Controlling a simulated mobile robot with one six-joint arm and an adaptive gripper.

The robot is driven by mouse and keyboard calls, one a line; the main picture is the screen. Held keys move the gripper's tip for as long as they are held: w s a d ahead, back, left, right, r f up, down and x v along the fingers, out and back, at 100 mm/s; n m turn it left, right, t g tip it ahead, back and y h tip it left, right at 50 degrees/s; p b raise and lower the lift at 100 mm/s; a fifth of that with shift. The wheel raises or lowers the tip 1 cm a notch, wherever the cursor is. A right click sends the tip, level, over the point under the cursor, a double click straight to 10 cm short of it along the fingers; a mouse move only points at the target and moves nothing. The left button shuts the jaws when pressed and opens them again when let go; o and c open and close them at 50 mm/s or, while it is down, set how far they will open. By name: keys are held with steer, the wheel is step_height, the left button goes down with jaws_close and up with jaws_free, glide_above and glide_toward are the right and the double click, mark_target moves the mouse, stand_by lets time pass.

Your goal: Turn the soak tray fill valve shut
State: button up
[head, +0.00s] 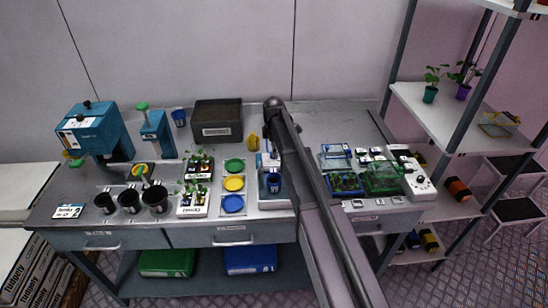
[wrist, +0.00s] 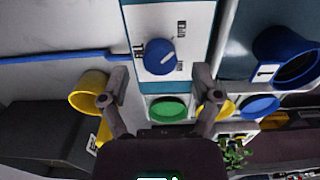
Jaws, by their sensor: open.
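The valve knob (wrist: 160,57) is a round blue dial with a white pointer line, set on a white panel (wrist: 190,15) with black labels in the wrist view. The pointer slants up to the right in that view. My gripper (wrist: 160,82) is open and empty, its two fingers apart on either side below the knob, not touching it. In the head view my arm reaches over the bench and largely hides the gripper and the knob. A pale tray (head: 277,205) with a blue cup (head: 273,182) stands beside the arm.
A yellow cup (wrist: 88,92) is close to the left finger, and a blue cup (wrist: 285,55) is at the right. Green (head: 234,165), yellow (head: 233,183) and blue (head: 232,204) discs lie left of the tray. A dark box (head: 217,112) stands behind.

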steer(key=shift+f+b, duration=0.7)
steer(key=shift+f, duration=0.25)
steer(key=shift+c, duration=0.2)
jaws_close()
